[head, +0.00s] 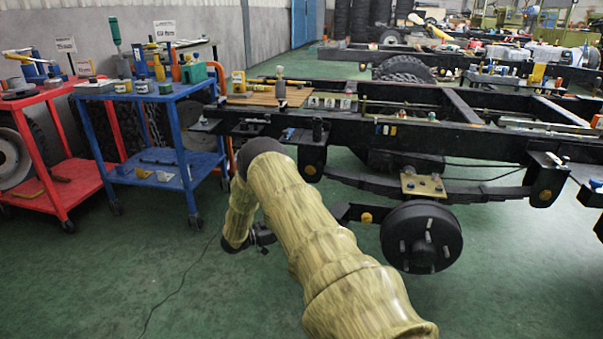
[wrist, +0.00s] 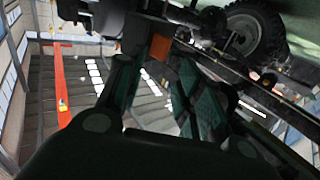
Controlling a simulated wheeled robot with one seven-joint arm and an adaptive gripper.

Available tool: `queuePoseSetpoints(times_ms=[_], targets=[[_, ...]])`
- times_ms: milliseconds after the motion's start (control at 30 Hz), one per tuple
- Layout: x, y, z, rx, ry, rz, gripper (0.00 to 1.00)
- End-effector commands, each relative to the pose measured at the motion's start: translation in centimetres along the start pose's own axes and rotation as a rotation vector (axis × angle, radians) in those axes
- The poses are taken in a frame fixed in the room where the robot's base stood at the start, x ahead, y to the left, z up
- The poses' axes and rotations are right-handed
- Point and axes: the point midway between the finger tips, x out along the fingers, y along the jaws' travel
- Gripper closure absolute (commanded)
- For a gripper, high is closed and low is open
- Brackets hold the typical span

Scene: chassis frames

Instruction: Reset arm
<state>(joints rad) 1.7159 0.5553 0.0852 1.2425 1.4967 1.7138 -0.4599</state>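My arm reaches forward in the head view, bends at a dark elbow and folds back down. My gripper (head: 263,236) is a small dark shape at its lower end, above the green floor and left of the wheel hub. In the wrist view the two fingers of my gripper (wrist: 157,75) stand apart, with a clear gap between them. I see nothing held in the gap. Part of the gripper is hidden behind the arm in the head view.
A black chassis frame (head: 405,133) with a wheel hub (head: 421,237) stands ahead and right. A blue cart (head: 150,172) and a red cart (head: 45,150), both with tools, stand at left. A thin cable (head: 180,287) lies on the open green floor (head: 110,290).

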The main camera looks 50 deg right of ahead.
Motion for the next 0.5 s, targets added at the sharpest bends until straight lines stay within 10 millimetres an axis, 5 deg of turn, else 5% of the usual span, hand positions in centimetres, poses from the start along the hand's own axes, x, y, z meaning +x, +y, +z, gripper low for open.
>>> queuePoseSetpoints(times_ms=[500], targets=[[-0.81,-0.02,-0.01,0.000,0.000,0.000,0.64]])
